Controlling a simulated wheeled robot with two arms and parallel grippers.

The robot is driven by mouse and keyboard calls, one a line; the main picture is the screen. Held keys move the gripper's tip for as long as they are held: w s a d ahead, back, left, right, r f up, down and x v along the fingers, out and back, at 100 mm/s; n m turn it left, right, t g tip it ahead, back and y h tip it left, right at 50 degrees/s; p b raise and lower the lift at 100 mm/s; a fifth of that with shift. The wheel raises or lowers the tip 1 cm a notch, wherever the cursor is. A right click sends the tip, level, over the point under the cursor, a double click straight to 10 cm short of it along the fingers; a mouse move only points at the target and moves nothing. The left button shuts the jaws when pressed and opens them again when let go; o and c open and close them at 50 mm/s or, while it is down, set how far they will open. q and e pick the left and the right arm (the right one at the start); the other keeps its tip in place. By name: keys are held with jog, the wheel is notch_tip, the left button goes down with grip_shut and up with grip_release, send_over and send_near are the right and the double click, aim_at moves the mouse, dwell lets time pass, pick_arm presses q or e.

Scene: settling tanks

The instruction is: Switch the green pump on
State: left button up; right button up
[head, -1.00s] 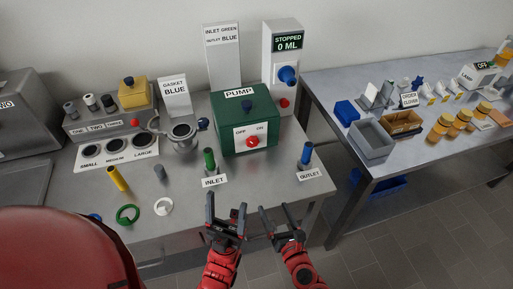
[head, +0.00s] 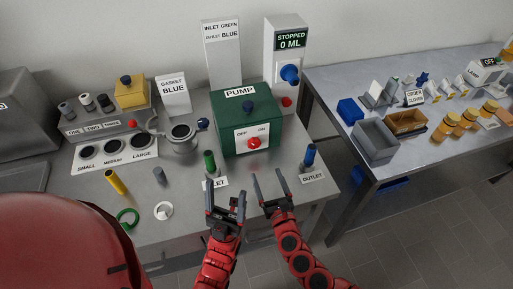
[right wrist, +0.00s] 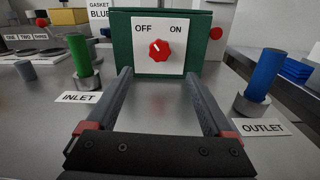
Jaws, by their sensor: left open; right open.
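The green pump (head: 232,108) is a box labelled PUMP near the back of the metal bench. Its white front plate reads OFF and ON, with a red knob (head: 254,143) below the words. The knob (right wrist: 159,50) is ahead of the right gripper in the right wrist view; its pale mark points up and left, towards OFF. My right gripper (head: 269,188) is open and empty in front of the pump, apart from the knob. My left gripper (head: 225,206) is open and empty at the bench's front edge, partly covering the INLET label.
A green inlet hose (head: 209,161) and a blue outlet hose (head: 309,155) stand upright on either side of the right gripper's path. The display (head: 290,41) behind reads STOPPED 0 ML. A strainer-like metal vessel (head: 181,137) stands left of the pump.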

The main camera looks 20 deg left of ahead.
aim_at(255, 145)
jog(key=b+x, duration=0.1)
jog(key=x, duration=0.6)
jog(key=b+x, duration=0.1)
jog(key=x, duration=0.3)
jog(key=shift+s+f+b, duration=0.1)
jog(key=shift+f+b, duration=0.15)
jog(key=shift+b, duration=0.05)
jog(key=shift+w+a+r, duration=0.15)
jog(key=shift+w+a, duration=0.2)
jog(key=shift+w, duration=0.2)
grip_shut()
